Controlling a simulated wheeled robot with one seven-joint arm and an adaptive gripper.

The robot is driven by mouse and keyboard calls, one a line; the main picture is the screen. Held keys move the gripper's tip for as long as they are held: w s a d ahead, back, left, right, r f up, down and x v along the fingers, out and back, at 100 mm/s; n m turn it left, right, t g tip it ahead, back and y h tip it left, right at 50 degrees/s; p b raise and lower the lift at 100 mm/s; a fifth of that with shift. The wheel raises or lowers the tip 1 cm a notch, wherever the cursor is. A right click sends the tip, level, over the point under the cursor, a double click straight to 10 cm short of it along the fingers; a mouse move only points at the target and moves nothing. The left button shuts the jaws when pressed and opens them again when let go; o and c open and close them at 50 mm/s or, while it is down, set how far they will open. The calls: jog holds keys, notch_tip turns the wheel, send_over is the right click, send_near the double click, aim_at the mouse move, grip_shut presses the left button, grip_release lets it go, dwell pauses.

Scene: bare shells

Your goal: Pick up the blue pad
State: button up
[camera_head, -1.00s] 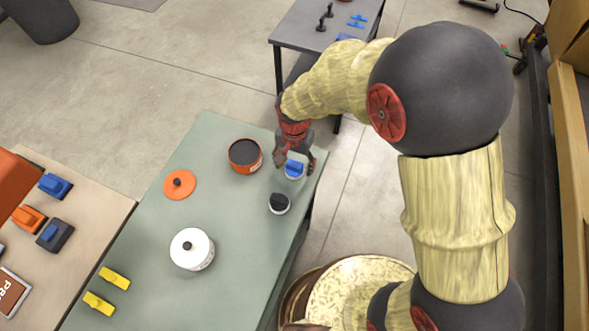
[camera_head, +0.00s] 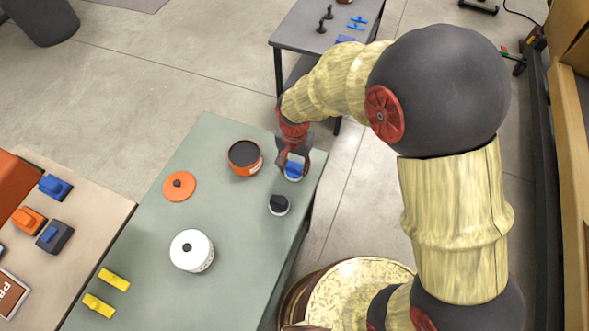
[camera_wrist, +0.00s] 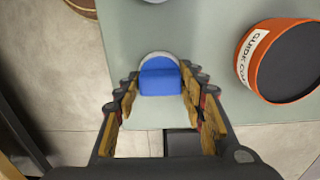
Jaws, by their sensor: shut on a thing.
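The blue pad (camera_head: 294,168) sits on a pale round base near the far right edge of the grey-green table (camera_head: 225,250). It also shows in the wrist view (camera_wrist: 160,78), between the fingers, with the pale base behind it. My gripper (camera_head: 293,172) reaches down over the pad with its fingers on both sides. In the wrist view my gripper (camera_wrist: 161,90) is shut on the blue pad. I cannot tell whether the base is clear of the table top.
An open orange tin (camera_head: 245,157) stands close to the left of my gripper. A black-topped round piece (camera_head: 279,204) stands just in front. An orange lid (camera_head: 179,186), a white pot (camera_head: 191,250) and yellow pieces (camera_head: 114,279) lie further left. The table's right edge is close.

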aim_at(294, 165)
jog(key=shift+c, duration=0.6)
jog(key=shift+r, duration=0.5)
notch_tip(294, 165, up, 2)
jog(key=shift+r+p, duration=0.1)
jog(key=shift+p, duration=0.5)
jog(key=s+r+p, duration=0.3)
jog(key=s+r, duration=0.7)
jog(key=s, duration=0.4)
jog(key=shift+a, duration=0.1)
